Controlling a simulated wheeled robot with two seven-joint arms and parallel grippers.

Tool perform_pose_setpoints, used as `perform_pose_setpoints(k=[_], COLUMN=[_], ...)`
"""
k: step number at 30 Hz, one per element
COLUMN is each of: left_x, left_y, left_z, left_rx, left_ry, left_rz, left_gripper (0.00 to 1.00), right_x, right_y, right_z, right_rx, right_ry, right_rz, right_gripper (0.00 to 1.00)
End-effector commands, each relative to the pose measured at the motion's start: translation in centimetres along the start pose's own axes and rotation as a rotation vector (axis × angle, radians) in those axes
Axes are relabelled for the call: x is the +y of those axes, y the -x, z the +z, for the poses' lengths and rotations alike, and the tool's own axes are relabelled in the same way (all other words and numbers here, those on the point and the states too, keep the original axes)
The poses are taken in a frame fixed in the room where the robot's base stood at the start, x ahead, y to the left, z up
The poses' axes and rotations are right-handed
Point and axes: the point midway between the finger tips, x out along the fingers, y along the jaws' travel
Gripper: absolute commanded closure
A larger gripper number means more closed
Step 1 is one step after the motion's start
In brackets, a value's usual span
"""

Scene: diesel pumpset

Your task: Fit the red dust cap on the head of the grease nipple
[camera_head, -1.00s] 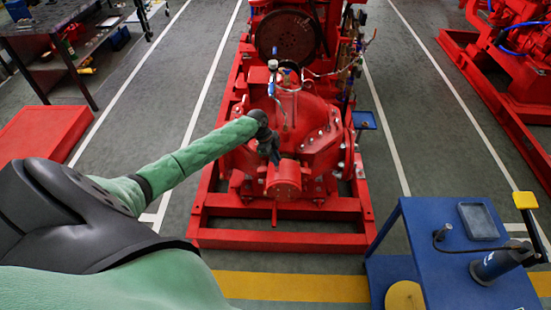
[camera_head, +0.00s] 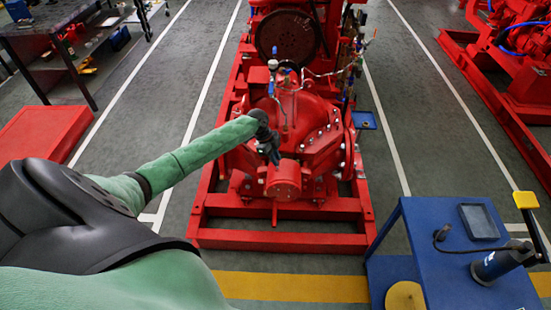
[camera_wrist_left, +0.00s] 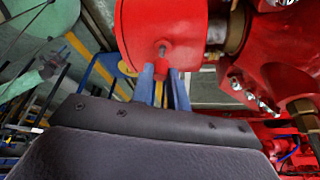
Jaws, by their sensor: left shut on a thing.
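My left gripper (camera_head: 276,158) reaches to the near end of the red pump's bearing housing (camera_head: 284,180). In the left wrist view, its blue fingers (camera_wrist_left: 163,76) are shut on a small red piece, the dust cap (camera_wrist_left: 163,72), which is hard to tell from the red housing behind it. The grease nipple (camera_wrist_left: 163,48) shows as a small metal stub on the red round housing (camera_wrist_left: 185,25), just beyond the fingertips. The cap appears apart from the nipple's head, though the exact gap cannot be told. My right gripper is not in view.
The red pump base frame (camera_head: 235,238) surrounds the pump on the floor. A blue cart (camera_head: 420,215) with a tray (camera_head: 479,222) and a dark cylindrical tool (camera_head: 497,264) stands at the right. A workbench (camera_head: 55,65) stands at the upper left. Floor between is clear.

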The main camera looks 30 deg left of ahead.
Motion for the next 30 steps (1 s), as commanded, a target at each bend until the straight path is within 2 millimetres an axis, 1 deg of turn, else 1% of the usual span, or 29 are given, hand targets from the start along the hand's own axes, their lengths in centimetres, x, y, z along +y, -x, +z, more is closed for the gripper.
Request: perform_pose_setpoints(k=[9,30], left_x=[0.0,0.0], left_y=[-0.5,-1.6], left_z=[0.2,0.7], left_rx=[0.0,0.0], left_ry=[0.0,0.0], left_rz=[0.0,0.0], left_gripper=[1.0,1.0], right_x=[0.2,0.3], right_y=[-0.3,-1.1], right_z=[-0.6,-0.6], right_rx=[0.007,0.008], right_ry=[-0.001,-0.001], right_rz=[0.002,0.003], right_gripper=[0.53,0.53])
